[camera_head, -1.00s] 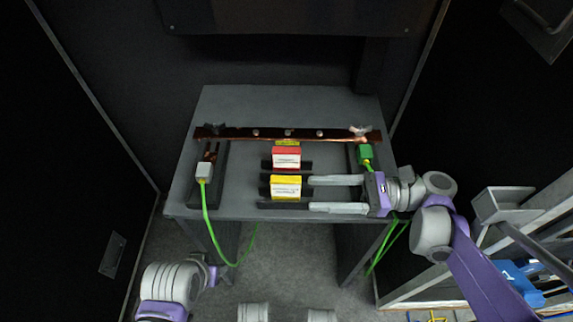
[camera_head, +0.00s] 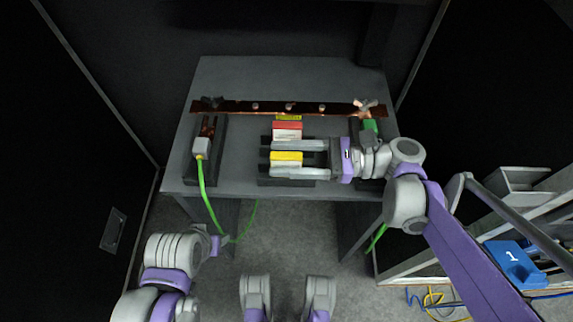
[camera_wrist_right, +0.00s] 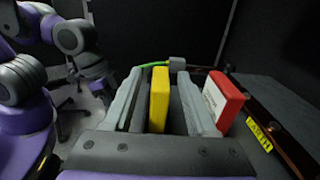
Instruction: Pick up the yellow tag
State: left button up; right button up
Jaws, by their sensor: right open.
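The yellow tag (camera_head: 286,157) stands upright in a dark holder on the grey table. My right gripper (camera_head: 272,158) is open around it, one finger on its far side and one on its near side. In the right wrist view the yellow tag (camera_wrist_right: 159,98) stands between the two grey fingers, with a visible gap to the finger on its right and a narrower one on its left. Only links of my left arm (camera_head: 170,262) show at the lower left. I cannot make out its gripper.
A red tag (camera_head: 287,130) stands just behind the far finger. A copper bar (camera_head: 235,106) crosses the table behind it, above a yellow label. A grey connector (camera_head: 201,148) with a green cable is at the left. A green connector (camera_head: 370,126) is beyond my right wrist.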

grip_shut()
dwell(0.3)
